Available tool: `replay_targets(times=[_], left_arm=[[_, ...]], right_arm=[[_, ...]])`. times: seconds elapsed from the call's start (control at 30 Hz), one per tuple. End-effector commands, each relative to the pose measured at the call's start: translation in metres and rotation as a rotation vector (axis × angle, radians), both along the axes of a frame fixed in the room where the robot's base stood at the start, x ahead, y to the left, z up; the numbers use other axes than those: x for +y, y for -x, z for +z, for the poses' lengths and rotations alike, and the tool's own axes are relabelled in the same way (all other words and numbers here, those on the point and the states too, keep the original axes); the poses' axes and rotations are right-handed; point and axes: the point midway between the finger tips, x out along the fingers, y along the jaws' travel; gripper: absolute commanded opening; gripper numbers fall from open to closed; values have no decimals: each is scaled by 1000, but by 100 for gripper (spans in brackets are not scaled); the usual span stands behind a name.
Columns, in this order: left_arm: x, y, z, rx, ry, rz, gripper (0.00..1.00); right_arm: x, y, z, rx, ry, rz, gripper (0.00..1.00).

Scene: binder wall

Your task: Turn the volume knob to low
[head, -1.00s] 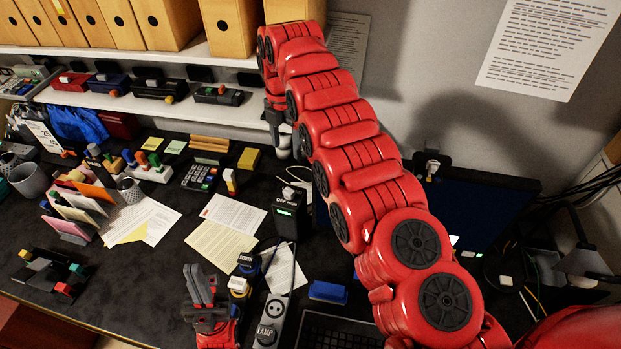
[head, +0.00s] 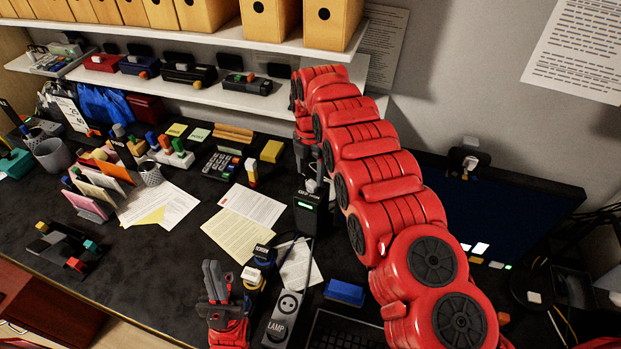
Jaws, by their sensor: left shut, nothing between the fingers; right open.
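A small black box (head: 309,212) with a green lit display stands on the dark desk near the middle. A small pale knob-like part (head: 311,187) shows at its top; I cannot tell whether this is the volume knob or read its setting. My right gripper (head: 312,172) points down directly above or behind this part, at the end of the red arm. It is open, small and dark in the picture, and whether it touches the part is unclear. My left gripper (head: 217,285) is shut and empty, fingers up, at the front of the desk.
A power strip (head: 284,316) marked LAMP lies right of my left gripper, with plugs beside it. A blue block (head: 345,292), papers (head: 240,225) and a calculator (head: 223,165) lie nearby. A monitor (head: 500,205) stands at the right. A shelf (head: 200,100) runs behind.

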Motion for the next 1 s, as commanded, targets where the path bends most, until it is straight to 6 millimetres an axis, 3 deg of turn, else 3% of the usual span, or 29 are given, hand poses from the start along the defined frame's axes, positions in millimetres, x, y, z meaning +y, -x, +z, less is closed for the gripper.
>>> replay_targets(times=[0.1,0.3,0.7,1.0], left_arm=[[0,0,9,0,0,0,0],[0,0,13,0,0,0,0],[0,0,13,0,0,0,0],[0,0,13,0,0,0,0]], right_arm=[[0,1,-20,4,1,-1,70],[0,0,-35,1,0,0,70],[0,0,-40,-2,-1,0,70],[0,0,-40,-1,0,0,18]])
